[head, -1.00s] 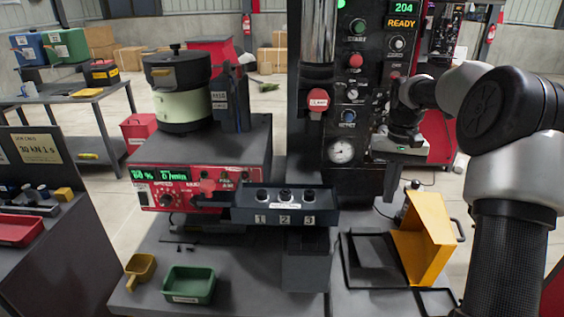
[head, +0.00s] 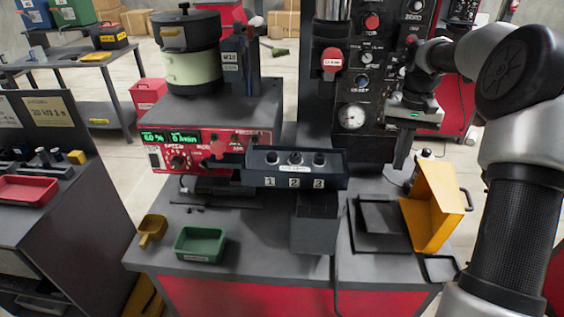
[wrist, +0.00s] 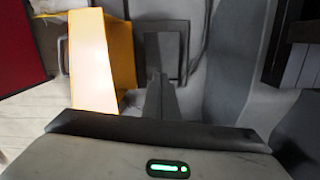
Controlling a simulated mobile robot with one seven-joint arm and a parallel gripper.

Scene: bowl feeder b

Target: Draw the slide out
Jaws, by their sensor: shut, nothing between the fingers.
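My gripper (head: 401,165) hangs with its fingers pointing down, in front of the black control column and above the back of the bench's right side. It is shut and empty; its fingers also show in the wrist view (wrist: 159,82). Below it is a dark square frame (head: 368,243) lying flat on the bench, beside a tilted yellow guard (head: 432,205). In the wrist view, the yellow guard (wrist: 102,60) is left of the fingers and a dark square frame (wrist: 183,45) is beyond them. I cannot tell which part is the slide. The gripper touches nothing that I can see.
A dark rail with numbered places (head: 295,181) stands left of the frame on a grey block (head: 315,230). A bowl feeder (head: 192,65) sits on a red control box (head: 205,152). A green tray (head: 200,243) and yellow scoop (head: 152,230) lie at the front left.

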